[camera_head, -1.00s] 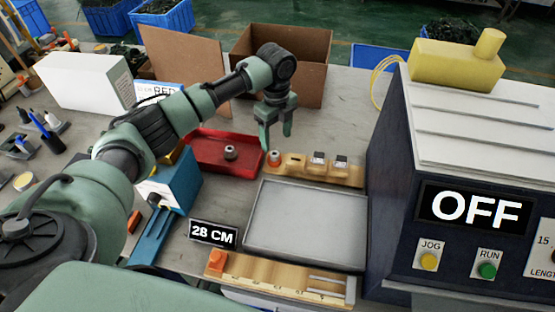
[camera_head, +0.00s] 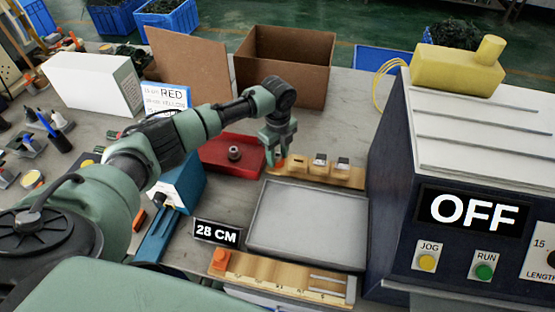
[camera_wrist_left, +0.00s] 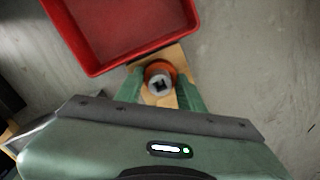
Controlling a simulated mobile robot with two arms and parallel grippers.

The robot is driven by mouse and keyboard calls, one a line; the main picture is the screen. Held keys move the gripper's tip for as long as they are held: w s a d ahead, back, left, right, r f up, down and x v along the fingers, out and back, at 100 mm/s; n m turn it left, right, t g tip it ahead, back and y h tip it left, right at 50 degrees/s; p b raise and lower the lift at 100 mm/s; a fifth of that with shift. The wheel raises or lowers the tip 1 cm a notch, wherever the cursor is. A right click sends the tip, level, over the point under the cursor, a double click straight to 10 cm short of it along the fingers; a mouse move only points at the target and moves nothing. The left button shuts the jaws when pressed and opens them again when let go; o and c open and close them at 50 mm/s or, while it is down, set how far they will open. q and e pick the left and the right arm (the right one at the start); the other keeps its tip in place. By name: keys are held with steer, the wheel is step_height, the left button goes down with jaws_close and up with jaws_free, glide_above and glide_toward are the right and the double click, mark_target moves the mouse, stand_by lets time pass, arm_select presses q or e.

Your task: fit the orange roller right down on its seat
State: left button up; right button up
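The orange roller (camera_wrist_left: 160,74), with a grey top and a dark square hole, stands at the end of a wooden strip (camera_wrist_left: 177,54). In the head view the strip (camera_head: 347,175) lies behind the grey tray, and the roller is mostly hidden by my gripper. My left gripper (camera_head: 276,159) is lowered over the roller. In the left wrist view its green fingers (camera_wrist_left: 160,84) stand apart, one on each side of the roller. They look open, with no clear grip on it. Whether the roller is fully down on its seat is not visible. My right gripper is out of view.
A red tray (camera_head: 213,165) holding a dark round part (camera_head: 234,153) is close left of the gripper. A grey tray (camera_head: 308,220) lies in front. The dark machine (camera_head: 400,190) reading OFF stands right, and a cardboard box (camera_head: 283,70) stands behind.

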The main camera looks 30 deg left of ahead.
arm_select(q)
jaws_close()
steer(key=shift+r, duration=0.1)
